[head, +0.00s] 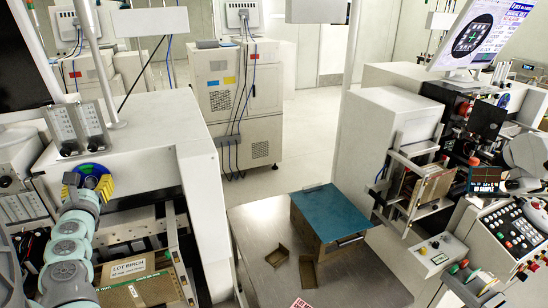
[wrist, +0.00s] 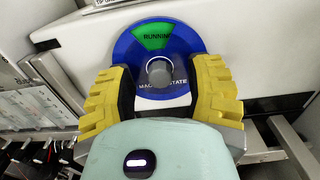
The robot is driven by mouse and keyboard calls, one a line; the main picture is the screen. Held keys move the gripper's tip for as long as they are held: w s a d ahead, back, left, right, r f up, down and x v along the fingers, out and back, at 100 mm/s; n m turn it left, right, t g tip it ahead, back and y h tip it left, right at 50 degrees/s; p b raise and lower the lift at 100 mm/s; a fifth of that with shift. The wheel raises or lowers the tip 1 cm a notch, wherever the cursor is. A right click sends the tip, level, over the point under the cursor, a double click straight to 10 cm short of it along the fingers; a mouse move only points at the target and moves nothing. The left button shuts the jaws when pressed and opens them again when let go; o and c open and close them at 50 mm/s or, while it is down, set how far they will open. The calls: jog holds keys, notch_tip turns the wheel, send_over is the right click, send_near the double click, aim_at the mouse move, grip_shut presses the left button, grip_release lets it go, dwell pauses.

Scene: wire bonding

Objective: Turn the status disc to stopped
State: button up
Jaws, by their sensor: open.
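The status disc (wrist: 180,42) is a round blue disc on a white machine front in the wrist view. A green window at its top reads RUNNING, and lettering at its bottom partly reads as machine state. A grey round knob (wrist: 160,72) sits at its centre. My gripper (wrist: 160,90) is open, with its yellow ribbed fingers on either side of the knob and over the disc's lower left and right edges. I cannot tell whether the fingers touch it. In the head view the disc (head: 96,170) shows behind my gripper at the left machine.
A box marked LOT BIRCH (head: 135,268) lies in the left machine's bay below my arm. A metal table (head: 345,285) at the centre bears a blue-topped box (head: 330,213) and small brown trays. Another machine with a control panel (head: 515,235) stands at right.

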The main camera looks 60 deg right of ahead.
jog(key=shift+d, duration=0.1)
grip_shut()
dwell(0.3)
